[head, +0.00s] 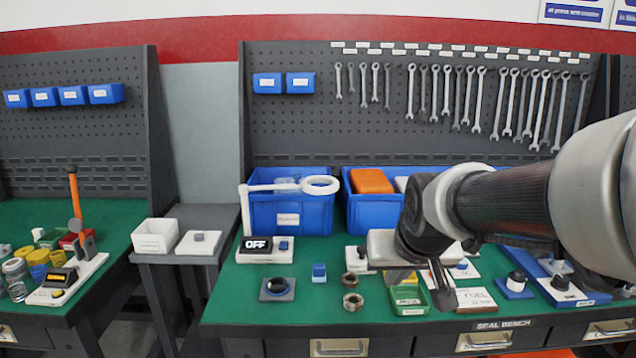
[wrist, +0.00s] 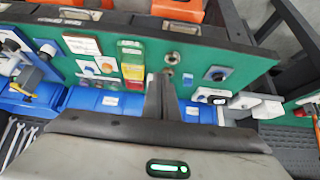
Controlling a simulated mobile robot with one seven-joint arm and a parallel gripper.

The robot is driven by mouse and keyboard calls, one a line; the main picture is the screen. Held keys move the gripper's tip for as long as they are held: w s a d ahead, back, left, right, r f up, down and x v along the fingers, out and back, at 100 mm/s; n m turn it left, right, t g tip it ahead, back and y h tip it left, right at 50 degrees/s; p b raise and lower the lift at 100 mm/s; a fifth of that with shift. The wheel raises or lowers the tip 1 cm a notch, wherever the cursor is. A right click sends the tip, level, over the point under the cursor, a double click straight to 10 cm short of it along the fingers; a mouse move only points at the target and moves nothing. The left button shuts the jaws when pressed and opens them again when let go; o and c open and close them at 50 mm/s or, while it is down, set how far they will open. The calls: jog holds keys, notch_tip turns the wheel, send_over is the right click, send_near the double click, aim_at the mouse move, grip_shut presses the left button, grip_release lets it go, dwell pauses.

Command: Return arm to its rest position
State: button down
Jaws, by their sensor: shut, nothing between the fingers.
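My arm reaches in from the right in the head view. My gripper (head: 442,290) points down over the front middle of the green-topped bench (head: 330,252), beside the small green tray (head: 409,299). In the wrist view my gripper (wrist: 162,88) has its two fingers together, with nothing between them. The fingertips look close to the green tray (wrist: 131,49) and two metal nuts, but I cannot tell their exact height above the bench. The nuts (head: 352,301) lie loose on the bench to the left of the gripper.
Two blue bins (head: 289,213) stand at the back, partly behind my arm. A white device reading OFF (head: 257,244), a dark ring on a plate (head: 277,289) and a blue block (head: 319,272) are at the left. Wrenches hang behind.

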jog(key=s+g, duration=0.1)
jog(key=s, duration=1.6)
notch_tip(320, 180, up, 23)
jog(key=p, duration=2.2)
jog(key=shift+s, duration=0.25)
